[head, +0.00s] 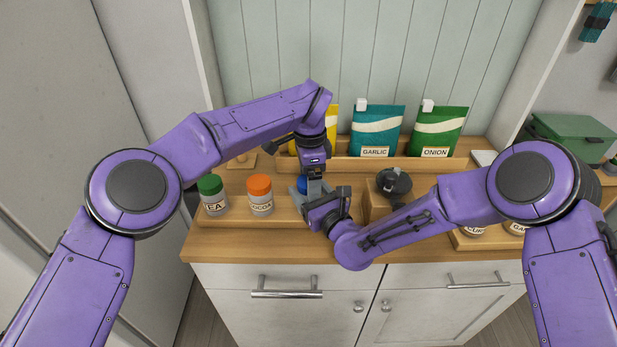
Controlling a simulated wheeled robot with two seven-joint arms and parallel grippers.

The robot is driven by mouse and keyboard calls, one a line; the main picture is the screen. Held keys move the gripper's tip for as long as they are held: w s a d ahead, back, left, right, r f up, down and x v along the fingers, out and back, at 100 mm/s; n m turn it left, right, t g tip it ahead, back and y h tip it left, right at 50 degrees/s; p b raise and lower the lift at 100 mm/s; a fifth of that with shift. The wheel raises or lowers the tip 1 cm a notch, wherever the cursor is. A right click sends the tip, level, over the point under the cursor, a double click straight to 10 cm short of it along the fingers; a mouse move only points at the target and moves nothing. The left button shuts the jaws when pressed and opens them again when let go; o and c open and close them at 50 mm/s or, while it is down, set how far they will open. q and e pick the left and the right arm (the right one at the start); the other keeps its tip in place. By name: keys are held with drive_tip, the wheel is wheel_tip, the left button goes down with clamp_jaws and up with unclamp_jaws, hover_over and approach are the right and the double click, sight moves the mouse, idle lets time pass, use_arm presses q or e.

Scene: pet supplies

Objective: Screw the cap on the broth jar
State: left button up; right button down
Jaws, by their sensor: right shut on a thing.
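A blue cap (301,184) shows in the head view, in line with the capped jars on the front wooden tray. The jar under it is almost wholly hidden by my grippers, and I cannot read its label. My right gripper (305,200) reaches in from the right, low and sideways, and is shut on what seems to be this jar. My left gripper (314,185) points down from above, just beside the blue cap. Its fingertips are hidden, so I cannot tell whether it touches the cap or is open. How the cap is seated is also hidden.
A green-capped jar (213,203) and an orange-capped jar (260,205) stand to the left. A dark round object (394,182) sits to the right. Garlic (377,130) and onion (438,132) pouches stand behind. A green box (570,138) is at far right.

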use_arm(q)
drive_tip(key=shift+a, duration=0.1)
drive_tip(key=shift+r, duration=2.25)
drive_tip(key=shift+c, duration=0.3)
wheel_tip(320, 180, up, 4)
drive_tip(key=shift+f+n, duration=0.25)
drive_tip(key=shift+n, duration=0.85)
drive_tip(key=shift+f, duration=0.15)
wheel_tip(320, 180, down, 8)
drive_tip(key=shift+r, duration=0.1)
